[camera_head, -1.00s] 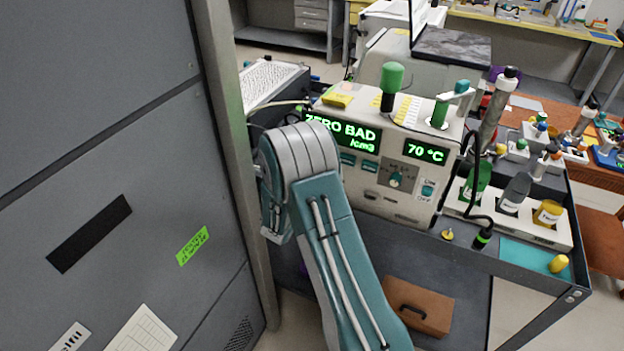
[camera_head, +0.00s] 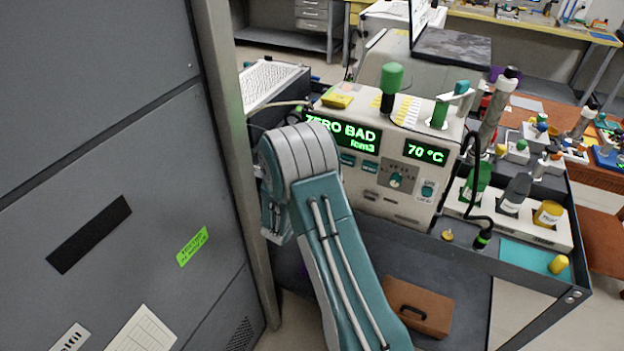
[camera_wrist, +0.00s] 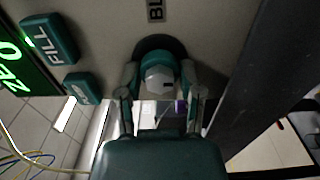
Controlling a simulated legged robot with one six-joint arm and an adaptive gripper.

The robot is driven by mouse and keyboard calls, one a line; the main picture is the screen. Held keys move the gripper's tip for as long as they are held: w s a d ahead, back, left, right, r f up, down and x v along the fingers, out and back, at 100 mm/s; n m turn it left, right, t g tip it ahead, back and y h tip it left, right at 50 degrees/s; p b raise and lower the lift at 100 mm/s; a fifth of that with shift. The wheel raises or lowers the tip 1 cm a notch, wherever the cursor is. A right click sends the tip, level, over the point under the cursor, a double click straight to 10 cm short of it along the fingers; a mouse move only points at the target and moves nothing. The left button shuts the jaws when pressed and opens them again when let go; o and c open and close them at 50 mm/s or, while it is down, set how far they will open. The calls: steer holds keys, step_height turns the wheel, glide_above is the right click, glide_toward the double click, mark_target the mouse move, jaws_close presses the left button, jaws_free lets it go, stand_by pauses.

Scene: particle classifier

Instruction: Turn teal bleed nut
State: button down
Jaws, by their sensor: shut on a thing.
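My arm hides the nut and the gripper there.
A teal FILL button (camera_wrist: 48,40) and another teal button (camera_wrist: 82,88) are left of my gripper. In the head view a tall grey cabinet (camera_head: 110,150) stands close left of my arm.

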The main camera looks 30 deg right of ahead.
steer(key=shift+s+f, duration=0.2)
steer(key=shift+f, duration=0.1)
steer(key=shift+c, duration=1.5)
jaws_free()
steer(key=shift+o, duration=0.3)
steer(key=shift+r, duration=0.1)
steer(key=shift+r, duration=0.1)
steer(key=v, duration=1.2)
